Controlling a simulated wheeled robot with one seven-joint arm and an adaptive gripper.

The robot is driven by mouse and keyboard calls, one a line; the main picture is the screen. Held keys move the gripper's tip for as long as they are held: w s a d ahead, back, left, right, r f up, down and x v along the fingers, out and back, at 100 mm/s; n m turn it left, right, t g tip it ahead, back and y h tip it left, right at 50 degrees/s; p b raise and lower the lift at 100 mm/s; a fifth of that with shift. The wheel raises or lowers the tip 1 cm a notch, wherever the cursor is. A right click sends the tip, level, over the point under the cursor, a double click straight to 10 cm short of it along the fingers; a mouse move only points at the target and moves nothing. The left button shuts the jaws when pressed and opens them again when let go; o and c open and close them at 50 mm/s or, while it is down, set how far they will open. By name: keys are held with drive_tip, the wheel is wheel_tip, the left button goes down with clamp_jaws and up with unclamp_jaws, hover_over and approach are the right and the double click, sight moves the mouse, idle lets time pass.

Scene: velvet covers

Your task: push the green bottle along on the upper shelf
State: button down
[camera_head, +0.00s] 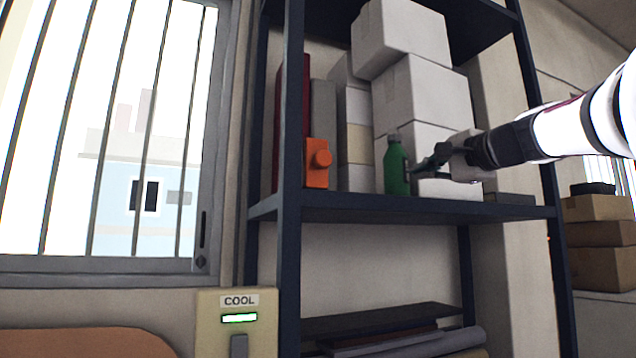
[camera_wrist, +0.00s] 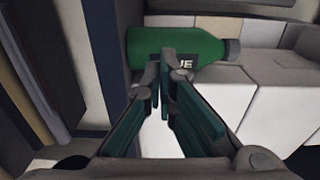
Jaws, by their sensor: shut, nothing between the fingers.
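The green bottle (camera_head: 396,168) with a dark cap stands upright on the upper shelf (camera_head: 420,209), in front of white boxes. In the wrist view the bottle (camera_wrist: 200,47) lies across the top of the picture, its cap to the right, and part of its label shows. My gripper (camera_head: 415,168) comes in from the right, its fingertips at the bottle's right side. In the wrist view my gripper (camera_wrist: 167,62) is shut with nothing between its fingers. Its tips overlap the bottle's side; whether they touch it I cannot tell.
An orange carton (camera_head: 317,165) stands left of the bottle, near the shelf's left post (camera_head: 291,120). White boxes (camera_head: 420,90) are stacked behind. Between carton and bottle the front of the shelf is clear. A barred window is further left.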

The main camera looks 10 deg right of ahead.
sight(404, 178)
drive_tip(key=shift+w+a+p, duration=0.2)
drive_tip(key=shift+w+p, duration=0.05)
drive_tip(key=shift+w, duration=0.65)
drive_tip(key=shift+w+a+p, duration=0.15)
drive_tip(key=shift+w+p, duration=0.05)
drive_tip(key=shift+w, duration=0.7)
drive_tip(key=shift+w, duration=0.15)
drive_tip(key=w, duration=0.3)
drive_tip(key=w+a, duration=0.1)
drive_tip(key=w, duration=0.2)
drive_tip(key=shift+w+a, duration=0.15)
drive_tip(key=shift+w, duration=0.25)
drive_tip(key=shift+s, duration=0.1)
